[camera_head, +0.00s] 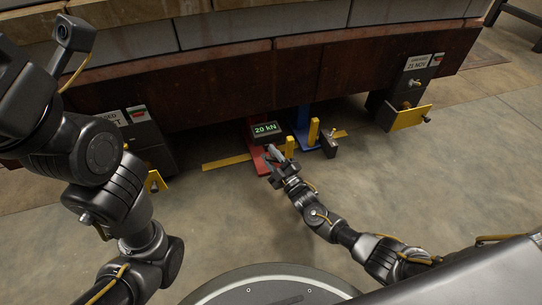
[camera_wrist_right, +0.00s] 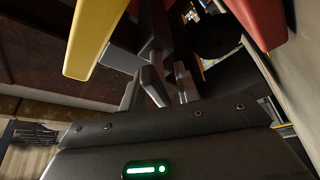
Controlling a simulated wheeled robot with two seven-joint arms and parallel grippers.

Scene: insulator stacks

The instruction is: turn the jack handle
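A red jack (camera_head: 257,160) stands under the front of the dark beam, with a display reading 20 kN (camera_head: 266,129) above it. A blue jack (camera_head: 303,132) stands to its right. I cannot make out the jack handle clearly; a dark bar (camera_wrist_right: 155,38) in the right wrist view may be part of it. My right gripper (camera_head: 269,152) is at the red jack, just below the display. In the wrist view its fingers (camera_wrist_right: 169,82) show a gap; I see nothing clearly held. My left arm comes in from the left; its gripper is not visible.
Yellow posts (camera_head: 289,147) and a dark block (camera_head: 329,146) stand right of the red jack. A yellow strip (camera_head: 226,162) lies on the floor. Dark brackets flank the jacks, the right one with a yellow plate (camera_head: 410,117). The concrete floor in front is clear.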

